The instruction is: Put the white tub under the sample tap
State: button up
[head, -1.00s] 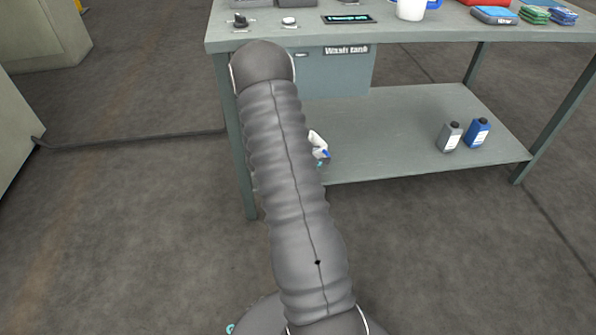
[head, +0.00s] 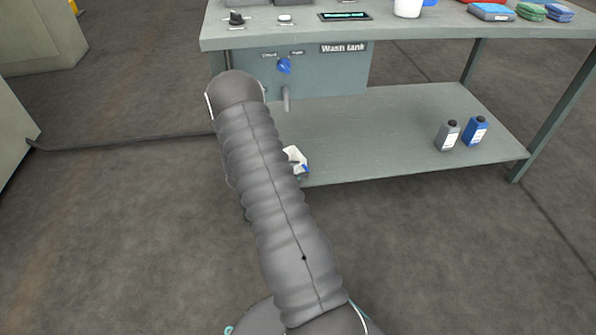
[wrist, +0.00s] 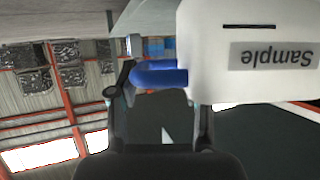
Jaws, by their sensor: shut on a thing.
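In the wrist view the white tub (wrist: 235,75) fills the upper right, with an upside-down "Sample" label. My gripper (wrist: 160,92) is shut on its blue handle (wrist: 160,74). In the head view my arm hides the gripper; a small white and blue piece (head: 295,159) beside the arm, near the lower shelf's front edge, looks like part of the tub. A grey tap spout (head: 286,98) with a blue knob (head: 284,66) is on the tank front under the bench top. The labels above the knob are too small to read surely.
The wash tank (head: 335,75) hangs under the bench top (head: 300,30), which bears a white container (head: 408,8), cloths and controls. Grey (head: 448,135) and blue (head: 475,130) bottles stand on the lower shelf (head: 390,150). The shelf's middle is clear. A cable (head: 120,143) crosses the floor at left.

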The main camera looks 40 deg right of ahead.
jog(key=shift+f, duration=0.15)
jog(key=o, duration=1.2)
jog(key=p+v, duration=0.1)
jog(key=v, duration=1.1)
